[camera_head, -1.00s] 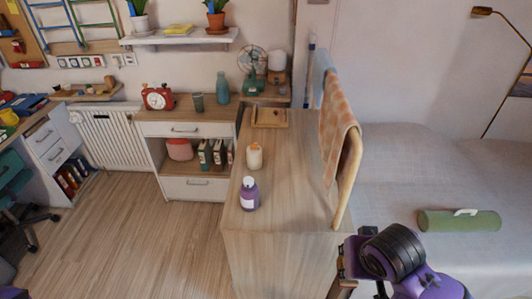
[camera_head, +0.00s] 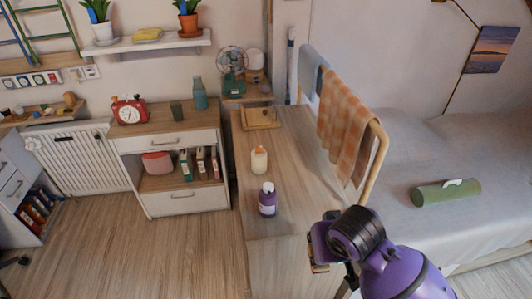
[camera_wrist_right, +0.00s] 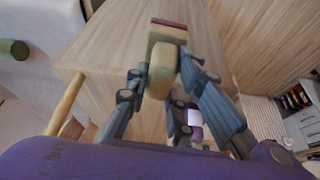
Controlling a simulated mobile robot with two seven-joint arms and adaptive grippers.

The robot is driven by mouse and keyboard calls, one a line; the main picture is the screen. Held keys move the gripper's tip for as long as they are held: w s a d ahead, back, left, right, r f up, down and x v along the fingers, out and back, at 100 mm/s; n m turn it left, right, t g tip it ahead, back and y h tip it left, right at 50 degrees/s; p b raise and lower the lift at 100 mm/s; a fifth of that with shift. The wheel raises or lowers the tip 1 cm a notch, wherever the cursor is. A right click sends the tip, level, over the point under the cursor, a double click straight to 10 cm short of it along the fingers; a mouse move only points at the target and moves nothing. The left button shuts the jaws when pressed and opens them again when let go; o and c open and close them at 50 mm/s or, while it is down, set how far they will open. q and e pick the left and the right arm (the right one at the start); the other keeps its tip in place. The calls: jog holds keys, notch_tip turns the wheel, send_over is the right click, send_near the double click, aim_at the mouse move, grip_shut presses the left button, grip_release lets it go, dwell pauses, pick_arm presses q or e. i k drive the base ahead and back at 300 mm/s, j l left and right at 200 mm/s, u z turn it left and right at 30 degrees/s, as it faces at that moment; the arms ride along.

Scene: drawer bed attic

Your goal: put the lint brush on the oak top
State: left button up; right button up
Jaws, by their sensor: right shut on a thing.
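My right gripper (camera_head: 322,262) is low in the head view, in front of the oak top's near right side. In the right wrist view it (camera_wrist_right: 163,75) is shut on the lint brush (camera_wrist_right: 163,62), a cream block with a dark red end. In the head view the brush is mostly hidden by my wrist. The oak top (camera_head: 292,165) is the long wooden surface at the middle; its wood also fills much of the wrist view (camera_wrist_right: 105,50). The brush appears apart from it. My left gripper is not in view.
A bed with a green roll (camera_head: 445,193) lies right.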

aim_at(257, 142)
jog(key=i+j, duration=0.1)
jog(key=j, duration=0.2)
jog(key=i+j, duration=0.15)
jog(key=i+j+z, duration=0.1)
jog(key=j, duration=0.3)
jog(key=i+j, duration=0.6)
jog(key=i, duration=0.2)
